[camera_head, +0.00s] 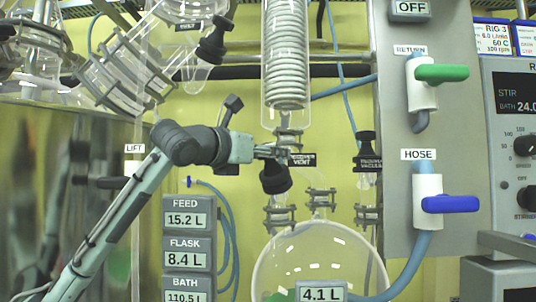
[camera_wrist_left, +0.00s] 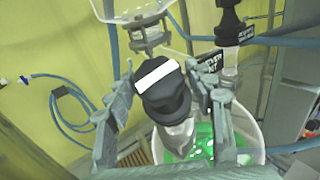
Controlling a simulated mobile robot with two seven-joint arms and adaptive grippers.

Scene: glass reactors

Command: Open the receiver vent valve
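The receiver vent valve has a black knob (camera_head: 275,178) beside a black label reading receiver vent (camera_head: 302,160), above the round glass receiver flask (camera_head: 318,262). My left gripper (camera_head: 272,152) reaches in from the left and is at the knob. In the left wrist view the knob (camera_wrist_left: 166,92), with a white stripe across its top, sits between the two fingers of the left gripper (camera_wrist_left: 160,75). The fingers are very close on both sides; I cannot tell whether they touch it. My right gripper is out of view.
A glass coil condenser (camera_head: 286,55) hangs above the valve. Another black-capped valve (camera_head: 367,150) stands close to the right. The grey panel with green (camera_head: 442,73) and blue (camera_head: 450,204) handles is farther right. Feed, flask and bath readouts (camera_head: 188,217) stand below the arm.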

